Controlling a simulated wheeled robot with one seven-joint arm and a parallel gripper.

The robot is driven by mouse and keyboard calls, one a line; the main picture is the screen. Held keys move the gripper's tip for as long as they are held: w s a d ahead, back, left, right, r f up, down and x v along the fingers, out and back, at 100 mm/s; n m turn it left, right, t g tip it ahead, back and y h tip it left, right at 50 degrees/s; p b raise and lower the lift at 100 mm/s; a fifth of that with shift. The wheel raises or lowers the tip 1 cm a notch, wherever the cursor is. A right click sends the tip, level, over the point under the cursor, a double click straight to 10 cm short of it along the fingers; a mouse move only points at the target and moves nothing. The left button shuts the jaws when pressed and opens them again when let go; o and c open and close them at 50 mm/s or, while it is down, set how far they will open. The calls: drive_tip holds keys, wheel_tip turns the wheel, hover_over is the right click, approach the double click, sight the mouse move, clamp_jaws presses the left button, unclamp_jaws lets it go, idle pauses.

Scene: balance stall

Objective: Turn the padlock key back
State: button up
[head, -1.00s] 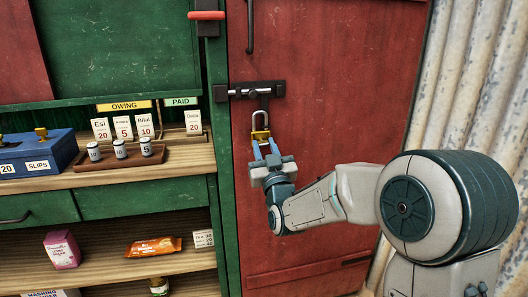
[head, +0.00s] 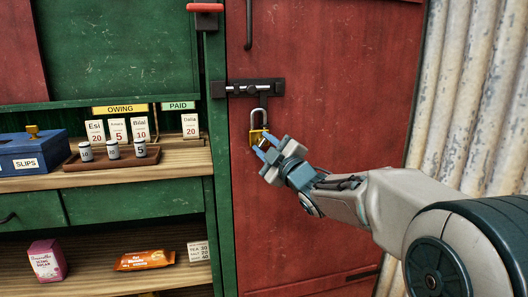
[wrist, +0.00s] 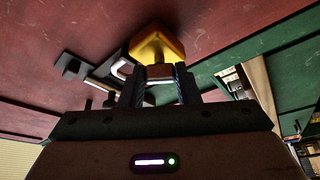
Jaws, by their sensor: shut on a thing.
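The brass padlock (head: 256,136) hangs by its grey shackle below the black bolt (head: 254,88) on the red door. I cannot tell whether the shackle is open or locked. My gripper (head: 264,150) is at the padlock's lower front, tilted, with my arm coming in from the lower right. In the wrist view the padlock body (wrist: 160,46) is just beyond my gripper (wrist: 160,80).
The red door (head: 330,160) stands beside corrugated metal (head: 475,100). At left, the green stall's counter (head: 185,160) holds a blue slips box (head: 32,155), a wooden weight rack (head: 110,161) and name cards. A pink box (head: 46,260) and orange packet (head: 145,260) sit on the lower shelf.

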drive_tip(key=n, duration=0.2)
drive_tip(key=n+g, duration=0.1)
drive_tip(key=n, duration=0.1)
drive_tip(key=shift+r+g+p, duration=0.2)
drive_tip(key=shift+g+p, duration=0.1)
drive_tip(key=shift+p, duration=0.1)
drive_tip(key=shift+n+g+p, duration=0.6)
drive_tip(key=shift+n+p, duration=0.05)
drive_tip(key=shift+n, duration=1.05)
drive_tip(key=o, duration=1)
drive_tip(key=shift+d, duration=0.1)
drive_tip(key=p+v, duration=0.2)
drive_tip(key=v, duration=1.1)
drive_tip(key=shift+s+r+p, duration=0.2)
drive_tip(key=shift+s+p, duration=0.15)
drive_tip(key=shift+s, duration=0.1)
